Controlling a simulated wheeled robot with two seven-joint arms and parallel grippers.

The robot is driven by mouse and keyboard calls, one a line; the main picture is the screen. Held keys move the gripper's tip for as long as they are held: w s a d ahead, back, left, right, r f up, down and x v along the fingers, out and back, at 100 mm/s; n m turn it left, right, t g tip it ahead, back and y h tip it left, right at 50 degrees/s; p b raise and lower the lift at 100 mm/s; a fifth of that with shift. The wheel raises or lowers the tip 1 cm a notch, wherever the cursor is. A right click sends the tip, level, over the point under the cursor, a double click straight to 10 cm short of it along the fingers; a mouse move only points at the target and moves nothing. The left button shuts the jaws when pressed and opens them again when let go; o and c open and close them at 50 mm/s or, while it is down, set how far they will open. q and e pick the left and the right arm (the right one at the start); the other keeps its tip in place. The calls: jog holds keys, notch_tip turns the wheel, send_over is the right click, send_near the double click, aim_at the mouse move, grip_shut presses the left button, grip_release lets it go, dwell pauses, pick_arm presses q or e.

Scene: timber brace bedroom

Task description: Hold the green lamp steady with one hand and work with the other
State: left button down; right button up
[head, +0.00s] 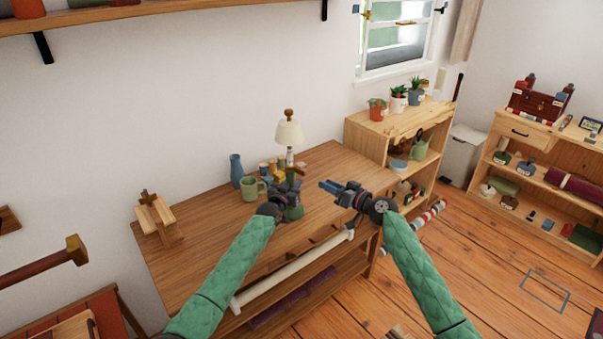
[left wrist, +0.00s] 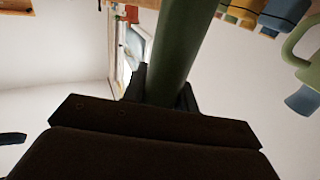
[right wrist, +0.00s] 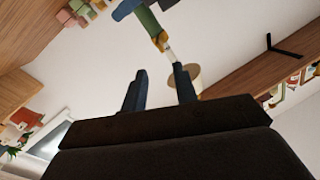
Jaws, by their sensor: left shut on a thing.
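The green lamp stands on the wooden table, with its cream shade (head: 289,132) on top and its green lower body (head: 293,213) partly hidden by my left gripper. My left gripper (head: 294,188) is shut on the lamp's green post; the post (left wrist: 182,45) rises between the fingers in the left wrist view. My right gripper (head: 326,186) is open and empty, a little to the right of the lamp over the table. In the right wrist view its two fingers (right wrist: 159,88) are apart, and the lamp's green stem (right wrist: 148,20) shows beyond them.
A green mug (head: 250,189), a blue vase (head: 236,170) and several small yellow and blue items stand left of and behind the lamp. A wooden stand (head: 158,217) is at the table's left end. A shelf with potted plants (head: 397,97) adjoins the right. The table's middle left is clear.

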aim_at(301, 172)
jog(key=w+a+n, duration=0.2)
jog(key=w+a, duration=0.2)
jog(key=w+a+n, duration=0.2)
jog(key=w+a, duration=0.2)
jog(key=a, duration=0.1)
dwell(0.7)
grip_shut()
